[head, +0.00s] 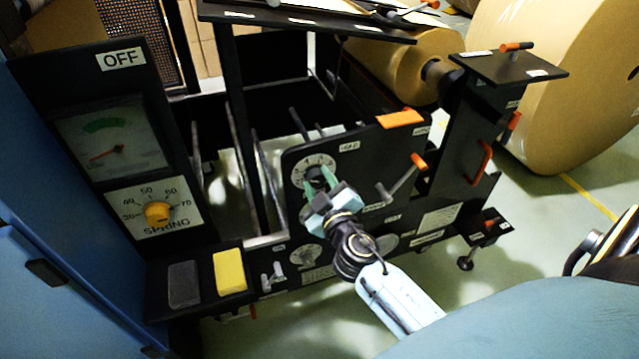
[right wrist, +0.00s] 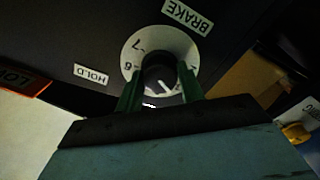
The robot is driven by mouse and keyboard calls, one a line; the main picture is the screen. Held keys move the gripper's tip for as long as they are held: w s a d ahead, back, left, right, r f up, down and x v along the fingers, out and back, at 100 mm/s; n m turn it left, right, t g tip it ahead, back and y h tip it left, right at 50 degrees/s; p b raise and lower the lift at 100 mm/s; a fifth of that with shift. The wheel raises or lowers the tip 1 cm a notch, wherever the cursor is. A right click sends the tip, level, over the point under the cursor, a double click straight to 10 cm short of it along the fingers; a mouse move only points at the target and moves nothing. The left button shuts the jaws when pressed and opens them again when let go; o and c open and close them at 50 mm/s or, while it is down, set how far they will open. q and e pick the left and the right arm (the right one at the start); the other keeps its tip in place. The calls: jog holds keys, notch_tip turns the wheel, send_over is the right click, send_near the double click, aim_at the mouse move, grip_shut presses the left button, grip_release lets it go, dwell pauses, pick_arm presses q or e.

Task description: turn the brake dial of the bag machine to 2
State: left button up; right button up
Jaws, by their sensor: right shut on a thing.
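The brake dial (head: 318,170) is a black knob on a round white scale, set in the black front panel of the bag machine (head: 300,235). In the right wrist view the dial's black knob (right wrist: 158,74) sits under a BRAKE label (right wrist: 188,17), and a white pointer line shows on it. The scale's figures are partly hidden by my fingers, so I cannot read the setting. My right gripper (head: 318,184) has its green fingers on both sides of the knob and is shut on it. My left gripper is not in view.
A SPRING dial with a yellow knob (head: 158,213) and a gauge (head: 112,143) are on the left panel. A crank with an orange handle (head: 418,162) sticks out right of my gripper. A large kraft roll (head: 560,80) stands behind.

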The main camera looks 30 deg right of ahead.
jog(key=n, duration=0.2)
jog(key=shift+n, duration=0.4)
jog(key=n, duration=0.2)
jog(key=shift+n, duration=1.2)
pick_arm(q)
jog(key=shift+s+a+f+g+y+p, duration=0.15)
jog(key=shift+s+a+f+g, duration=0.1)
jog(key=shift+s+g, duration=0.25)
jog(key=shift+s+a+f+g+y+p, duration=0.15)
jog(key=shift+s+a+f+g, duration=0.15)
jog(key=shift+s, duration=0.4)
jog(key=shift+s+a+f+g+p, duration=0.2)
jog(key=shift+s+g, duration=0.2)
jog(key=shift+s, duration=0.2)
pick_arm(e)
jog(key=shift+n, duration=1.4)
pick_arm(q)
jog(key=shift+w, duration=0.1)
pick_arm(e)
jog(key=o, duration=1)
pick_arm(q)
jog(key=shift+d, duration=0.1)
